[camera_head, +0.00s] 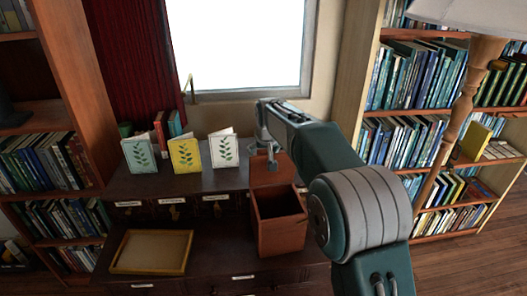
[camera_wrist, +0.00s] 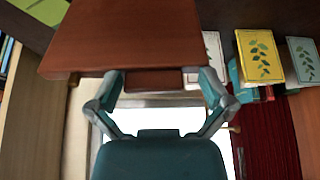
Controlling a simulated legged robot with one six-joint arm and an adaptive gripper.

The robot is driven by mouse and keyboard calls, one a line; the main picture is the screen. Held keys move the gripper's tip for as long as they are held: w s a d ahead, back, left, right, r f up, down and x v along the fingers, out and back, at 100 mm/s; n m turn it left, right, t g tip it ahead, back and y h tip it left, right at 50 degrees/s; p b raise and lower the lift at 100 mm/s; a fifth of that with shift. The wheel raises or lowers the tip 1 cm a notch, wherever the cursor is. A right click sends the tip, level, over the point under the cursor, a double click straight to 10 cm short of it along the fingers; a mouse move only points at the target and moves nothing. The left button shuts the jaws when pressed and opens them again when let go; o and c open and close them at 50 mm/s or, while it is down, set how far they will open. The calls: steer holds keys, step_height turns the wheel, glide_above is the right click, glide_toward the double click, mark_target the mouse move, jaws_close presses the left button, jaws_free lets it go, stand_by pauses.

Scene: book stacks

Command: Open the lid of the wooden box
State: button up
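The wooden box (camera_head: 282,233) is reddish brown and stands at the right of the dark desk. Its lid (camera_head: 270,170) stands raised at the back, so the dark inside of the box shows. My gripper (camera_head: 271,152) is at the upper edge of the lid. In the wrist view the lid (camera_wrist: 125,38) appears as a large brown panel across the top, with a small brown block on its lower edge. There my gripper (camera_wrist: 160,78) has its fingers spread wide, one on each side of that block. I cannot tell whether the fingertips touch the lid.
Three leaf-patterned cards stand behind on the desk: pale green (camera_head: 139,155), yellow (camera_head: 186,154) and white (camera_head: 223,150). An empty shallow wooden tray (camera_head: 152,251) lies left of the box. A lamp (camera_head: 466,95) and bookshelves (camera_head: 408,130) are at the right; a window (camera_head: 240,45) is behind.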

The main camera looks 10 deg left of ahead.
step_height(320, 180, up, 12)
steer(key=s+d, duration=0.1)
steer(key=s, duration=0.1)
steer(key=shift+s+r, duration=0.15)
steer(key=shift+s, duration=0.1)
stand_by(1.4)
steer(key=shift+r, duration=0.1)
steer(key=v, duration=1.1)
steer(key=shift+s+r, duration=0.2)
steer(key=shift+r, duration=0.05)
steer(key=shift+d, duration=0.1)
